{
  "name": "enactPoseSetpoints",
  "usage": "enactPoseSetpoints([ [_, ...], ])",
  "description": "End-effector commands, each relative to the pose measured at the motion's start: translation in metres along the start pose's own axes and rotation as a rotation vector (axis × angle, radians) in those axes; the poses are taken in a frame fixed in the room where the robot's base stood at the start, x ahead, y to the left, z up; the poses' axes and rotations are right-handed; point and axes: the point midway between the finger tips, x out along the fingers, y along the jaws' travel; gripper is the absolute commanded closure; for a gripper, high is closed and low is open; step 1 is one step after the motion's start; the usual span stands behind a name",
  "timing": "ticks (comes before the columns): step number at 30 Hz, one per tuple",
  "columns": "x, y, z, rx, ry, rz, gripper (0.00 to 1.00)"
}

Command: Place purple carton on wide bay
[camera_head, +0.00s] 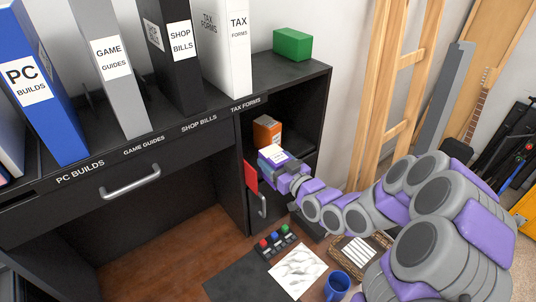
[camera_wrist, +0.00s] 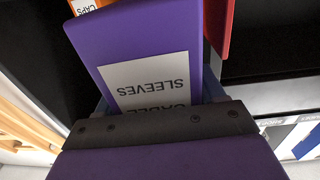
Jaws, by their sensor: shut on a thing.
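The purple carton (camera_wrist: 140,45) carries a white label reading "CABLE SLEEVES", upside down in the wrist view. My gripper (camera_wrist: 160,98) is shut on it, with fingers along its two sides. In the head view, my gripper (camera_head: 281,168) holds the carton (camera_head: 268,163) at the opening of the black shelf unit (camera_head: 322,105) on the right of the desk. The carton is partly hidden there by my gripper. Its far end points into the unit. I cannot tell whether it touches the shelf floor, or which opening is the wide bay.
An orange carton (camera_head: 267,130) labelled "CAPS" stands inside the unit, just beyond the purple one. A red panel (camera_head: 251,176) is at the left of the opening. A green box (camera_head: 293,44) and several binders stand on top. A blue mug (camera_head: 337,286) is below.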

Motion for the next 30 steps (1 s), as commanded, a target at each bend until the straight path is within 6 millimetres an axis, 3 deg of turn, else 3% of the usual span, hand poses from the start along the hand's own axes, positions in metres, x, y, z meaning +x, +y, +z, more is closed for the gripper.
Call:
enactPoseSetpoints([
  [8, -0.015, 0.006, -0.006, -0.007, 0.001, 0.018, 0.67],
  [21, -0.033, 0.065, -0.053, -0.006, 0.003, 0.234, 0.67],
  [30, -0.035, 0.069, -0.058, -0.003, 0.001, 0.253, 0.67],
])
